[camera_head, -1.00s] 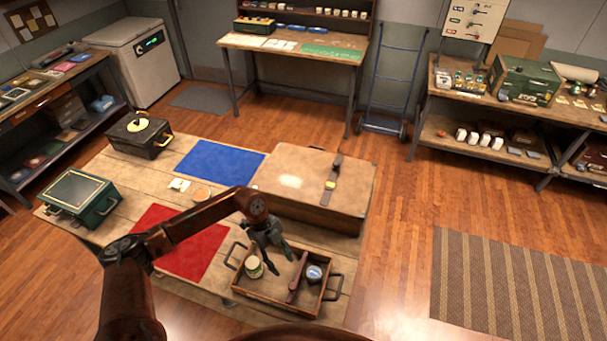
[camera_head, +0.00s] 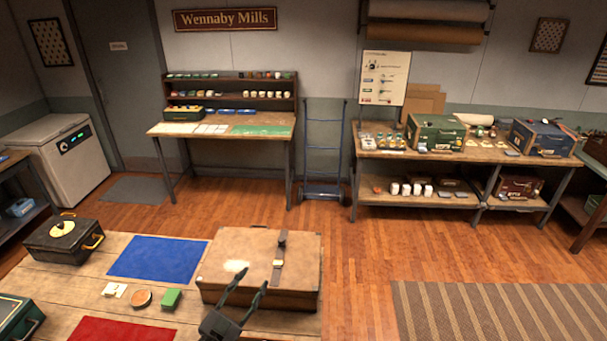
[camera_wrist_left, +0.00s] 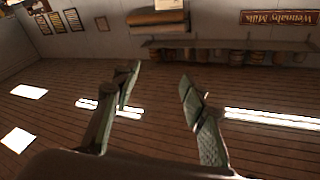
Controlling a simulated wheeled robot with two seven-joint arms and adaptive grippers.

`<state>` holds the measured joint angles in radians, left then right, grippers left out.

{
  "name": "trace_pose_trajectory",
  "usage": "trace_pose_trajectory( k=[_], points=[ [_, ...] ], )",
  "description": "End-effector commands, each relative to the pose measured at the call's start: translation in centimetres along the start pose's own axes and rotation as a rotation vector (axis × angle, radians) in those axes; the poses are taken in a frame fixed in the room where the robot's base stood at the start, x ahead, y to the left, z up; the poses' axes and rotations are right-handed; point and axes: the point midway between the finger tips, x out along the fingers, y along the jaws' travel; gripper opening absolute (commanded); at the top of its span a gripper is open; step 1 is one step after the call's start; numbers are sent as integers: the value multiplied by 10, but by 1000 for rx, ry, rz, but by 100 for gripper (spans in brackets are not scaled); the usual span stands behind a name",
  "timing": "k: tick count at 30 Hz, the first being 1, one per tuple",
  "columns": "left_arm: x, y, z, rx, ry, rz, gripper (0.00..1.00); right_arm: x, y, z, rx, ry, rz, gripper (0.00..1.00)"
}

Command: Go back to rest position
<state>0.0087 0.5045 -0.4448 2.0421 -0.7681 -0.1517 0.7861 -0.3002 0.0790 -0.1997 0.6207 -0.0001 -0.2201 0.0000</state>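My left gripper (camera_head: 248,289) shows at the bottom of the head view with its two fingers pointing up and apart. It overlaps the front part of the tan case (camera_head: 222,268) in the picture, and I cannot tell the gap between them. In the left wrist view the same gripper (camera_wrist_left: 160,76) is open, with nothing between its fingers. My right gripper is in neither view.
A wooden table (camera_head: 80,295) carries a black case (camera_head: 65,243), a blue mat (camera_head: 158,259), a red mat (camera_head: 120,330), a green block (camera_head: 172,298) and a round brown disc (camera_head: 141,298). Open floor (camera_head: 355,265) and a striped rug (camera_head: 480,310) lie right of it.

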Motion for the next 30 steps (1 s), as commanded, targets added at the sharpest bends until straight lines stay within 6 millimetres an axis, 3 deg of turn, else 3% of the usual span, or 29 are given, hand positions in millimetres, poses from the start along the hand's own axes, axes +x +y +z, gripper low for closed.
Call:
trace_pose_trajectory(
  k=[1, 3, 6, 9, 13, 18, 24, 30],
  points=[
    [-17, -22, 22, -46, -86, -97, 40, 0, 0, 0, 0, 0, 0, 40],
    [-44, -48, 57, -93, -221, -211, 40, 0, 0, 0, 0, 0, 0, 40],
    [-93, -69, 108, -158, -427, -325, 40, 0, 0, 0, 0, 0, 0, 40],
    [-150, -72, 154, -221, -637, -389, 40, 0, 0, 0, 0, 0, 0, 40],
    [-228, -55, 200, -303, -902, -407, 40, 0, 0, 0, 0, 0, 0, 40],
    [-304, -20, 226, -383, -1147, -360, 40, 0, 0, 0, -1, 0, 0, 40],
    [-364, 15, 233, -451, -1327, -285, 40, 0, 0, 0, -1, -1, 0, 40],
    [-412, 46, 229, -508, -1461, -199, 40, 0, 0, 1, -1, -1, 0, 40]
  ],
)
